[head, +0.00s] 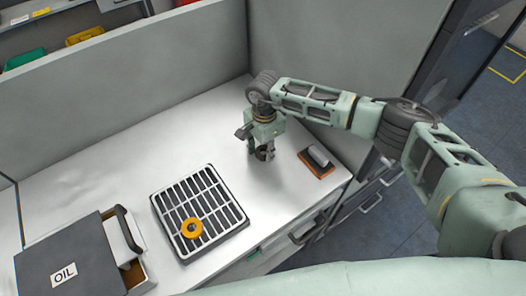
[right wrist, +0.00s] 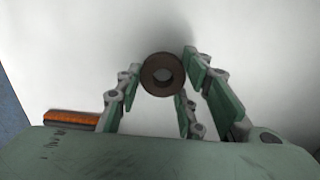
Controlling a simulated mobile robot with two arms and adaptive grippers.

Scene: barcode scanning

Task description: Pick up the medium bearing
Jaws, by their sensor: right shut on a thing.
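The bearing is a dark brown ring (right wrist: 162,74), seen in the right wrist view between the fingertips of my right gripper (right wrist: 162,78). The fingers are shut on its two sides. In the head view the ring (head: 262,153) shows low between the fingers of my right gripper (head: 261,150), close above or on the white table; I cannot tell whether it touches the surface. My left gripper is not in view.
A black grate tray (head: 160,204) with an orange ring (head: 191,228) on it lies at the middle front. A scanner-like block with an orange base (head: 318,162) lies right of the gripper. A grey OIL box (head: 85,255) stands at left. Grey partitions (head: 150,70) border the back.

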